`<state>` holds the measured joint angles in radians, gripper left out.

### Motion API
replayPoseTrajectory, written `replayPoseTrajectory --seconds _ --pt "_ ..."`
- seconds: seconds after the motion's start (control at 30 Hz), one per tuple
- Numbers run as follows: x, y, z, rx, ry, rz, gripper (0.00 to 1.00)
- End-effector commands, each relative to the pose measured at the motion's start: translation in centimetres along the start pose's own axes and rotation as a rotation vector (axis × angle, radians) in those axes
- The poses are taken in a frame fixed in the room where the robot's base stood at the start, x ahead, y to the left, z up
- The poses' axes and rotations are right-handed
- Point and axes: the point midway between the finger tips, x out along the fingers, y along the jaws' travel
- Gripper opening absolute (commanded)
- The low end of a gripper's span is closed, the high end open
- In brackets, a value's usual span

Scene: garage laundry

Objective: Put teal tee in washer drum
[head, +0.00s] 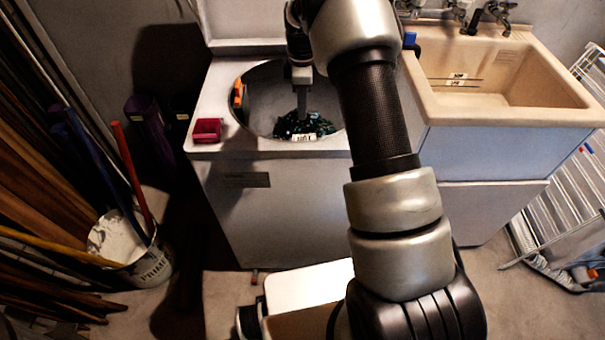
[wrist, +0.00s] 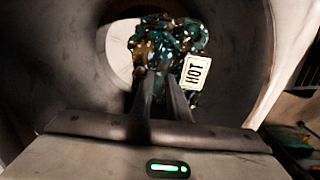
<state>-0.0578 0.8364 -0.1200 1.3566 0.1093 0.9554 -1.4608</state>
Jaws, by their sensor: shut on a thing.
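The teal tee (head: 296,125) is a crumpled, dark teal, speckled bundle within the round top opening of the white washer (head: 290,190). My gripper (head: 302,112) reaches down into that opening from above and is shut on the tee. In the wrist view, the fingers (wrist: 163,88) meet at the tee (wrist: 180,40), with the curved grey drum wall (wrist: 75,85) around it. The fingertips are partly hidden by the cloth, and I cannot tell whether the tee touches the drum's bottom.
A red box (head: 207,129) sits on the washer's front left corner. An orange item (head: 238,93) is at the opening's left rim. A beige sink (head: 500,110) adjoins on the right, with a white drying rack (head: 560,205) beyond. A bucket of poles (head: 140,265) stands left.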

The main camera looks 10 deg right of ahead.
Motion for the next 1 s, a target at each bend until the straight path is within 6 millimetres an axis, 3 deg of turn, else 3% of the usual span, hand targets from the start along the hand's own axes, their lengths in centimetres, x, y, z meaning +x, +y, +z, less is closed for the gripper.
replayPoseTrajectory --seconds 0.03,0.1,0.47,0.7,1.0 --pt "2.6 0.0 0.0 0.000 0.000 0.001 0.00" --pt "4.0 0.0 0.0 0.000 0.000 0.001 0.00" --pt "7.1 0.0 0.0 0.000 0.000 0.000 0.00" --pt "11.3 -0.1 0.0 -0.001 -0.001 -0.002 0.00" --pt "14.9 0.0 0.0 0.000 -0.001 -0.002 0.00"
